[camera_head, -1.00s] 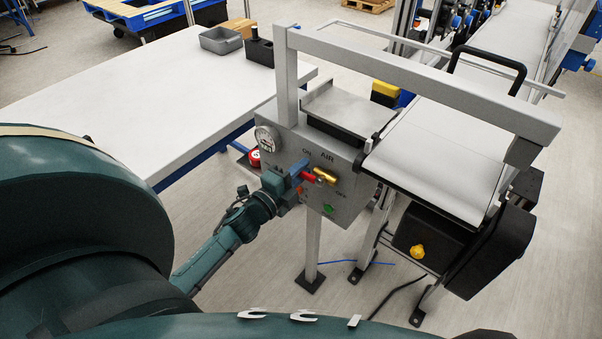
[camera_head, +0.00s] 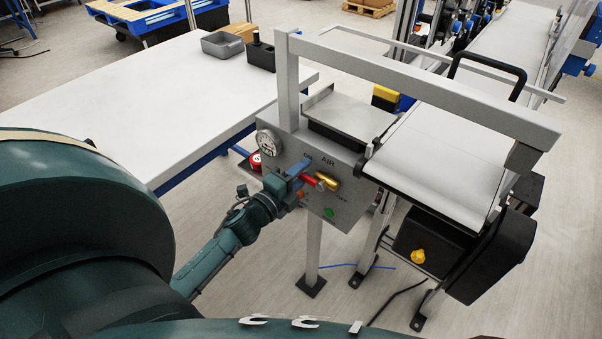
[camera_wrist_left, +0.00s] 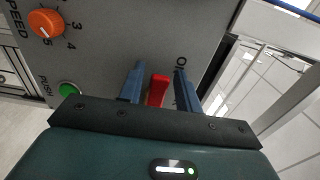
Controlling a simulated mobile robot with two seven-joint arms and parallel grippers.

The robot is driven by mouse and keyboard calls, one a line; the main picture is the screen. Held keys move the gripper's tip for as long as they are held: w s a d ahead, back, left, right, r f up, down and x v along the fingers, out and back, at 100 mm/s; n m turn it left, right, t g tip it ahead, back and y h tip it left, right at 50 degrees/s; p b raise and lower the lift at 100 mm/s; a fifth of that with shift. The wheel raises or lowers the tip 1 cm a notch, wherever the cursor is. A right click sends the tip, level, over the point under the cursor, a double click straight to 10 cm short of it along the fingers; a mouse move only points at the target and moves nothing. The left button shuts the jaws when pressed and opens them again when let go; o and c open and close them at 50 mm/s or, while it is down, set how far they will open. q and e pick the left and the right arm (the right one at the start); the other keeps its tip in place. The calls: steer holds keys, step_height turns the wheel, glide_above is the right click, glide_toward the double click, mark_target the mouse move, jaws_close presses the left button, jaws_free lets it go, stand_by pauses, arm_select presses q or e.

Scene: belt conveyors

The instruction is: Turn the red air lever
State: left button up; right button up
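The red air lever (camera_head: 312,181) sits on a brass valve (camera_head: 327,181) on the front of the grey control panel (camera_head: 349,216), between the ON and OFF marks. My left gripper (camera_head: 298,169) reaches it from the lower left. In the left wrist view its two blue fingers (camera_wrist_left: 160,88) stand apart, one on each side of the red lever (camera_wrist_left: 158,90). Narrow gaps seem to show between lever and fingers, so it looks open around the lever. Part of the lever is hidden by the gripper body. My right gripper is not in view.
The panel also carries a gauge (camera_head: 268,142), an orange speed knob (camera_wrist_left: 45,23) and a green push button (camera_head: 328,212). A white table (camera_head: 150,95) stands at left, and the belt conveyor (camera_head: 440,160) at right. A grey frame bar (camera_head: 420,80) crosses above the panel.

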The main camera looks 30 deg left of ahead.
arm_select(q)
steer(key=shift+o, duration=0.4)
steer(key=shift+s, duration=0.1)
steer(key=s+a+b, duration=0.1)
steer(key=s+b, duration=0.1)
steer(key=s, duration=1.1)
steer(key=s+d+f+n+g+h, duration=0.1)
steer(key=s+d+f+n+g, duration=0.1)
steer(key=d+n, duration=0.6)
steer(key=s+d+f+n+g+h+p, duration=0.1)
steer(key=s+d+f+n+g, duration=0.2)
steer(key=d, duration=0.7)
step_height(320, 180, down, 4)
steer(key=n+g, duration=0.2)
steer(key=n, duration=0.3)
steer(key=shift+s+d+f+p, duration=0.15)
steer(key=shift+s+f+p, duration=0.05)
steer(key=shift+p, duration=0.1)
